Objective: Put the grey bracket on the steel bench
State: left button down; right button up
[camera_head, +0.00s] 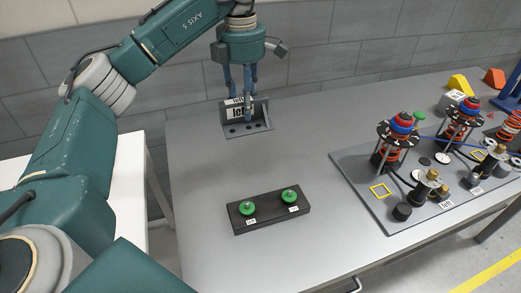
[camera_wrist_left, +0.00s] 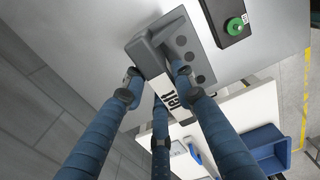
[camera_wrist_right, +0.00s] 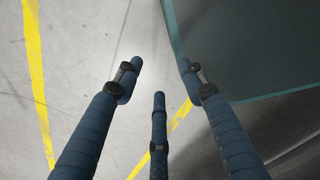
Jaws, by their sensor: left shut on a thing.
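The grey bracket (camera_head: 262,122) is an angled piece with dark holes in its base and a white label reading "left". It is at the back left of the steel bench (camera_head: 200,200), upright, its base at or very near the bench top. My left gripper (camera_head: 243,108) comes down from above and is shut on the bracket's upright wall. In the left wrist view the fingers are on both sides of the bracket (camera_wrist_left: 147,50). My right gripper (camera_wrist_right: 160,75) shows only in the right wrist view, fingers apart, with nothing between them, over the floor.
A black block with two green knobs (camera_head: 270,209) lies at the bench's front middle. A grey plate (camera_head: 365,205) with red and blue coil posts and black fittings is at the right. Yellow and orange wedges sit at the back right. A white table (camera_head: 125,190) stands left.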

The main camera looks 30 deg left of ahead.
pick_arm(q)
jog(key=f, duration=0.7)
jog(key=f+p, duration=0.1)
jog(key=f, duration=0.5)
jog(key=shift+w+a+f, duration=0.15)
jog(key=shift+w+f, duration=0.05)
jog(key=shift+f, duration=0.15)
notch_tip(320, 180, down, 3)
jog(key=shift+f+p, duration=0.15)
jog(key=shift+p, duration=0.2)
jog(key=shift+f, duration=0.35)
pick_arm(e)
jog(key=shift+w+a+r, duration=0.25)
jog(key=shift+w+r, duration=0.1)
jog(key=shift+w, duration=0.2)
jog(key=shift+w+a+r, duration=0.2)
jog(key=shift+w+r, duration=0.1)
jog(key=shift+w, duration=0.25)
pick_arm(q)
jog(key=shift+f, duration=0.1)
pick_arm(e)
jog(key=shift+w+f, duration=0.1)
jog(key=shift+w, duration=0.05)
pick_arm(q)
jog(key=c, duration=1.4)
grip_release()
